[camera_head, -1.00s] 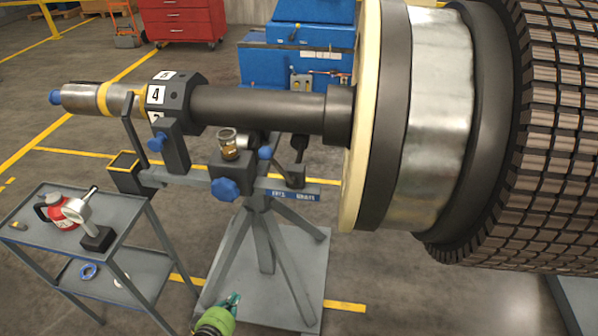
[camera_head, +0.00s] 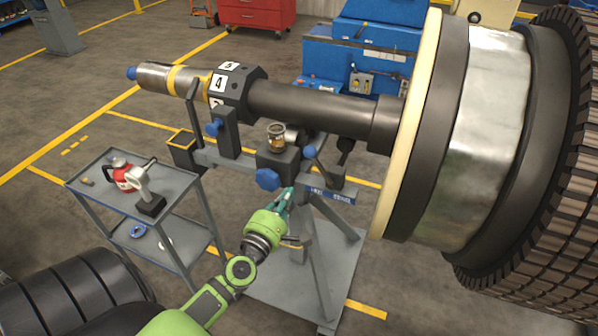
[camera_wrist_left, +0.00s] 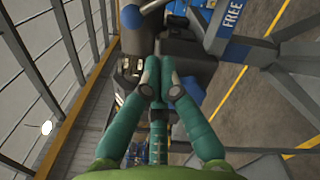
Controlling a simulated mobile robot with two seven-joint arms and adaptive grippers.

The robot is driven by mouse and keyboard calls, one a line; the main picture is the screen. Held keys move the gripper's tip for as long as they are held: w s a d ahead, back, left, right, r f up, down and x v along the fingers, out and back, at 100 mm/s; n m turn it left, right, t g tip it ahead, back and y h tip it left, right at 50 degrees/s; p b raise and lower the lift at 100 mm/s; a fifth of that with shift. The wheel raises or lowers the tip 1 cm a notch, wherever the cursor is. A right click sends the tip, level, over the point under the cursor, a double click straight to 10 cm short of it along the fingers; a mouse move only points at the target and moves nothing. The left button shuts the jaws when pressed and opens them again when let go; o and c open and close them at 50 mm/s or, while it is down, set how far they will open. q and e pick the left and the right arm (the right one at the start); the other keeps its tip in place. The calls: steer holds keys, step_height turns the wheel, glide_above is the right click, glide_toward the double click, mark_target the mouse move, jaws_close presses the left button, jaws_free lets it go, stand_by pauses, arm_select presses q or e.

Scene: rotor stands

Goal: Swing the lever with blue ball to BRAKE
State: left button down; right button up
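The blue ball (camera_head: 310,151) of the lever shows in the head view, just right of the brown cup on the stand's dark block. Most of its shaft is hard to make out. A blue label plate (camera_head: 331,196) is on the stand below and right of it; its head-view lettering is too small to read surely. In the left wrist view the plate (camera_wrist_left: 233,20) shows FREE. My left gripper (camera_head: 290,192) points up at the stand, below the ball and apart from it. In the wrist view its teal fingertips (camera_wrist_left: 158,66) are together, with nothing visible between them.
A blue star knob (camera_head: 267,179) sits close left of my gripper. The dark shaft (camera_head: 310,104) and large rotor (camera_head: 480,120) lie above and right. A grey cart (camera_head: 185,184) with a red can stands left. Open floor lies in front.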

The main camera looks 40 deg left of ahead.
mark_target(320, 168)
arm_select(q)
steer(key=w+a, duration=0.1)
steer(key=w, duration=0.8)
steer(key=shift+w+a+r+p, duration=0.15)
steer(key=shift+w+a+p, duration=0.15)
steer(key=shift+a+p, duration=0.15)
arm_select(e)
steer(key=shift+d+r, duration=0.15)
steer(key=shift+r, duration=0.4)
arm_select(q)
steer(key=shift+d, duration=0.1)
steer(key=shift+d+r+m+p, duration=0.2)
steer(key=shift+r+m+p, duration=0.2)
steer(key=shift+m, duration=0.1)
arm_select(e)
steer(key=shift+s+d+r, duration=0.15)
steer(key=shift+s+r, duration=0.25)
steer(key=shift+s, duration=0.1)
